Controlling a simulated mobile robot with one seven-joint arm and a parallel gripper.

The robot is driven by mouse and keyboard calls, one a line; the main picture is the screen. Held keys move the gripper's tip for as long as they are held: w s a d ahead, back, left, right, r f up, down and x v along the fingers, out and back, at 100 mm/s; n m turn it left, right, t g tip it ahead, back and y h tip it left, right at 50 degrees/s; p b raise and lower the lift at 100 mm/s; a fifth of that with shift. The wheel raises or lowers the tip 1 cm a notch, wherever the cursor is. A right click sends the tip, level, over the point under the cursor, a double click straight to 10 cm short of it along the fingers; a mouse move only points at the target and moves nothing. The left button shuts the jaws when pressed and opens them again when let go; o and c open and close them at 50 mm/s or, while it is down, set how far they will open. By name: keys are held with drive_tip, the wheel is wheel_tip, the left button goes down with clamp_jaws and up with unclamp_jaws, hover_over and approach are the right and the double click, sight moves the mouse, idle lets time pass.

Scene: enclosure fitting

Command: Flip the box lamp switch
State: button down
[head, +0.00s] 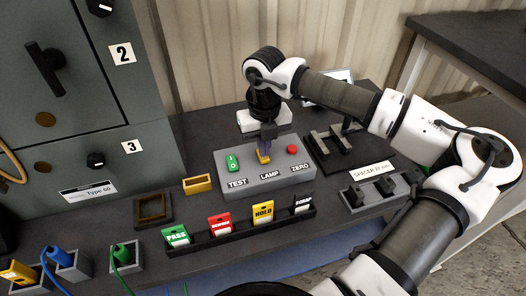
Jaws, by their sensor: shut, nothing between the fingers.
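A grey switch box (248,188) stands on the dark bench, with the labels TEST, LAMP and ZERO along its front. A yellow switch (263,159) sits above the LAMP label. A green switch (232,163) is above TEST and a red button (292,149) is above ZERO. My gripper (262,149) is shut and empty, pointing down right at the yellow switch. Its fingertips cover part of that switch, and I cannot tell whether they touch it or which way the switch is set.
A dark rack (240,236) of coloured tags labelled PASS, HOLD and others stands in front of the box. A yellow tray (197,184) and a brown-lined tray (152,211) lie left. Black fixtures (372,190) stand right. A grey cabinet (75,110) rises at left.

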drive_tip(key=shift+r+p, duration=1.25)
drive_tip(key=shift+r, duration=1.6)
drive_tip(key=shift+f, duration=0.1)
